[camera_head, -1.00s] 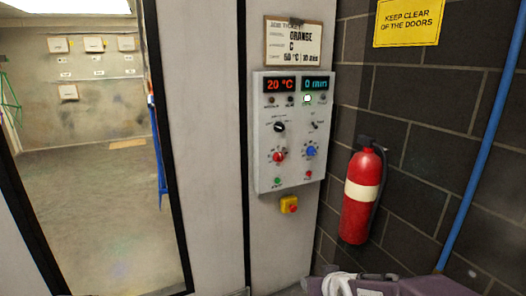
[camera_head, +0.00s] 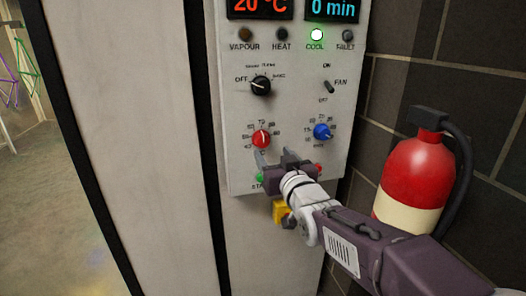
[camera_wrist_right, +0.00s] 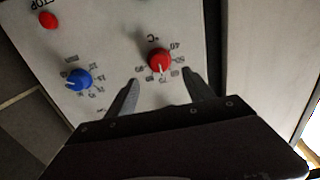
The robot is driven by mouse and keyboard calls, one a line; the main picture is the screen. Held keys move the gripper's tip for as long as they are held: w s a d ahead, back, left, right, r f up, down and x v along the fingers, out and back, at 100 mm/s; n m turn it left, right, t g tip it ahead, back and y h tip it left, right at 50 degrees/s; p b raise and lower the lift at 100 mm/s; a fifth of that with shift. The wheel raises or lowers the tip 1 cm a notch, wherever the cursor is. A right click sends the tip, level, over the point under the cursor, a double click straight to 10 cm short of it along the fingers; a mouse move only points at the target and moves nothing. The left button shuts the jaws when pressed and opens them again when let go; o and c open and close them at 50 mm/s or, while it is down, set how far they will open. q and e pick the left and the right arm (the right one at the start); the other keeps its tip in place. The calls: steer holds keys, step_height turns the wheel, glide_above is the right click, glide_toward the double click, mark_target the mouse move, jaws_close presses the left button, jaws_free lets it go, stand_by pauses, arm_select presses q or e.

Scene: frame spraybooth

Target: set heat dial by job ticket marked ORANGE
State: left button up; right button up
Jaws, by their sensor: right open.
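The red heat dial (camera_head: 261,139), with a temperature scale around it, is on the white control panel (camera_head: 240,100). In the right wrist view the red dial (camera_wrist_right: 159,60) lies just beyond and between my fingertips, apart from them. My right gripper (camera_head: 274,158) is open and empty, just below the dial in the head view; it also shows in the wrist view (camera_wrist_right: 162,82). The red display (camera_head: 260,7) reads 20 °C. The job ticket is out of view now. My left gripper is not in view.
The blue timer dial (camera_head: 323,132) is right of the heat dial. The black mode knob (camera_head: 261,85) and fan switch (camera_head: 329,87) are above. A red extinguisher (camera_head: 412,180) hangs at right.

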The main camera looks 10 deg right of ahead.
mark_target(264, 143)
steer(key=w, duration=0.9)
steer(key=shift+a+f+p, duration=0.1)
steer(key=shift+f+p, duration=0.2)
steer(key=shift+f, duration=0.05)
jaws_close()
